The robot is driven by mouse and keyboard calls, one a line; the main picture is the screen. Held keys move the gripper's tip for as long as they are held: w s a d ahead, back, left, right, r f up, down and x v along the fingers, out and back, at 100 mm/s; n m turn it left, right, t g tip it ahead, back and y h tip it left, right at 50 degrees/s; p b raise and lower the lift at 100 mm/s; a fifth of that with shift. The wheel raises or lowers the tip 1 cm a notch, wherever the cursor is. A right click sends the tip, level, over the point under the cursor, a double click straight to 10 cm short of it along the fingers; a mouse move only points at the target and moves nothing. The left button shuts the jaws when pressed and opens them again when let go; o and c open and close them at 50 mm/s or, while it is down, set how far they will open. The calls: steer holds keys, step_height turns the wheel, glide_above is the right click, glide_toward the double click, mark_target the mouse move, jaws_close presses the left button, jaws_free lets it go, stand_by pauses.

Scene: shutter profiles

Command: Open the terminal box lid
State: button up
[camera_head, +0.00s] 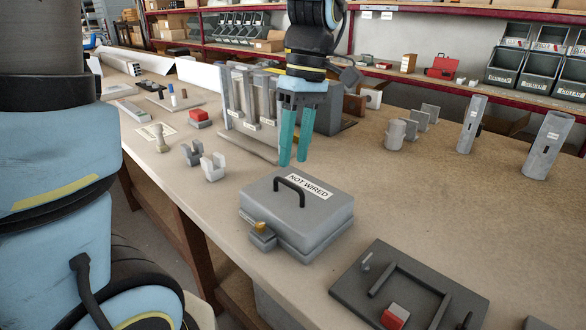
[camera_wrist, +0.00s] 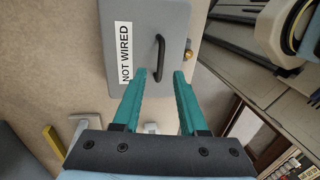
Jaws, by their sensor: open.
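The terminal box (camera_head: 297,235) is a grey box standing on the workbench, with its lid (camera_head: 318,207) shut. The lid carries a black handle (camera_head: 290,189) and a white label reading "NOT WIRED" (camera_head: 308,186). A small brass-coloured part (camera_head: 260,226) shows on the box's front left side. My gripper (camera_head: 293,164) points down, open and empty, above and behind the box. In the wrist view the fingertips (camera_wrist: 160,73) are seen close to the black handle (camera_wrist: 159,58), apart from it as far as I can tell; the lid (camera_wrist: 148,15) lies beyond them.
A dark fixture plate (camera_head: 375,285) with a red block lies right of the box. Grey clips (camera_head: 213,167) stand to the left, upright metal profiles (camera_head: 240,97) behind. Grey cylinders (camera_head: 548,145) stand at the right.

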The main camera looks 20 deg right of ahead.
glide_above(291, 197)
steer(key=shift+f, duration=2.15)
jaws_close()
